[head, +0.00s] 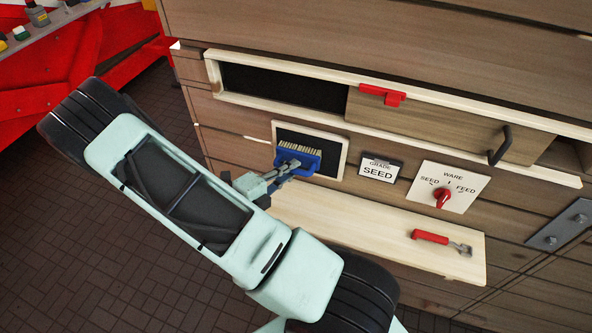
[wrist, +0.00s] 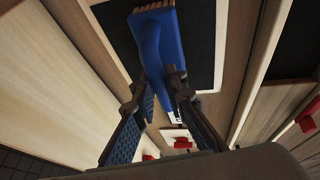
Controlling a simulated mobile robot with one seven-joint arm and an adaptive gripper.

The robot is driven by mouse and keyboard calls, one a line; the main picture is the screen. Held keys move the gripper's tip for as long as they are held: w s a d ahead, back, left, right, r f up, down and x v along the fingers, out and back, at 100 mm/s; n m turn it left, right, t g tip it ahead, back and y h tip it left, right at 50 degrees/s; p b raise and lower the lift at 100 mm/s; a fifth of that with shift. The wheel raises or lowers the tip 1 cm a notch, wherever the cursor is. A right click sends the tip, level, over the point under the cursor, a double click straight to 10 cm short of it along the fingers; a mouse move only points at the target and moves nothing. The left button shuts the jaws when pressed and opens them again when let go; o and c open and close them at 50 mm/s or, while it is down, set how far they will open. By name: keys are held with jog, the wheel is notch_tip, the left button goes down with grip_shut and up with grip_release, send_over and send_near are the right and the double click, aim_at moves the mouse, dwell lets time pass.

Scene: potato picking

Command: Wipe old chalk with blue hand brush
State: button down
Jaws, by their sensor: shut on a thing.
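The blue hand brush (head: 303,160) has pale bristles and is held up against the small framed chalkboard (head: 334,161) on the wooden front. My gripper (head: 283,172) is shut on the brush's handle; the wrist view shows the fingers (wrist: 160,98) on either side of the blue brush (wrist: 158,45). The bristles lie over the dark board face in the head view; I cannot tell if they touch it. The board (wrist: 200,40) fills the area behind the brush in the wrist view. I see no clear chalk marks; the brush hides part of the board.
Right of the board are a "GRADE SEED" card (head: 380,168) and a dial plate with a red knob (head: 442,197). A pale shelf (head: 370,232) below bears a red-handled tool (head: 432,237). Above is a slot with a sliding door (head: 430,122) and red catch (head: 382,95).

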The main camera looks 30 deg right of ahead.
aim_at(277, 164)
jog(key=shift+w+a, duration=0.6)
jog(key=shift+w, duration=0.25)
jog(key=shift+w+a, duration=0.55)
jog(key=shift+w, duration=0.25)
jog(key=shift+a, duration=0.1)
jog(key=shift+s+a+p, duration=0.35)
jog(key=shift+s+a, duration=0.6)
jog(key=shift+a, duration=0.2)
jog(key=shift+s+a+p, duration=0.35)
jog(key=shift+s+a, duration=0.6)
jog(key=shift+a, duration=0.15)
jog(key=shift+s+a, duration=0.95)
jog(key=shift+a, duration=0.25)
jog(key=shift+w, duration=0.1)
